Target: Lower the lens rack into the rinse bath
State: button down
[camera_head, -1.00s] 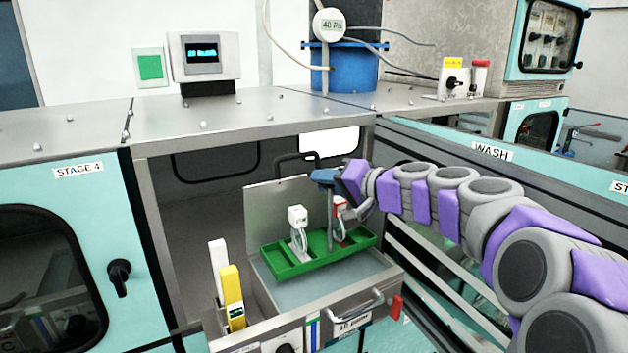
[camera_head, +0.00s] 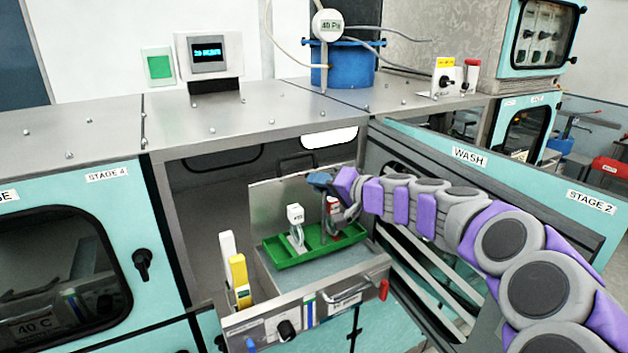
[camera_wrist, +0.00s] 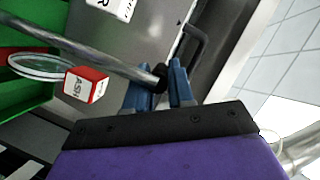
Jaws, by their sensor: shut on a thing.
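The green lens rack (camera_head: 283,257) holds a lens with a white block (camera_head: 295,213) and one with a red block (camera_head: 333,203). In the wrist view, a lens (camera_wrist: 40,66) and the red block (camera_wrist: 85,84) show beside the rack's grey handle rod (camera_wrist: 105,57). My gripper (camera_wrist: 158,88) is shut on the rod's upper end; in the head view, my gripper (camera_head: 324,184) is at the top of the rod. The rack looks level over the open rinse bath (camera_head: 330,277), which has pale blue liquid. I cannot tell whether its underside touches the liquid.
An upright panel (camera_head: 265,205) stands behind the rack. White and yellow upright pieces (camera_head: 240,280) stand at the bath's left. The cabinet frame (camera_head: 172,240) and the WASH panel (camera_head: 450,175) flank the opening. The counter (camera_head: 250,112) lies above it.

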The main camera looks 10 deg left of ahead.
jog(key=shift+d+f+b, duration=0.1)
jog(key=shift+f+b, duration=2.05)
jog(key=shift+f, duration=2.05)
jog(key=shift+f+b, duration=2.2)
jog(key=shift+b, duration=0.1)
jog(key=c, duration=0.9)
grip_release()
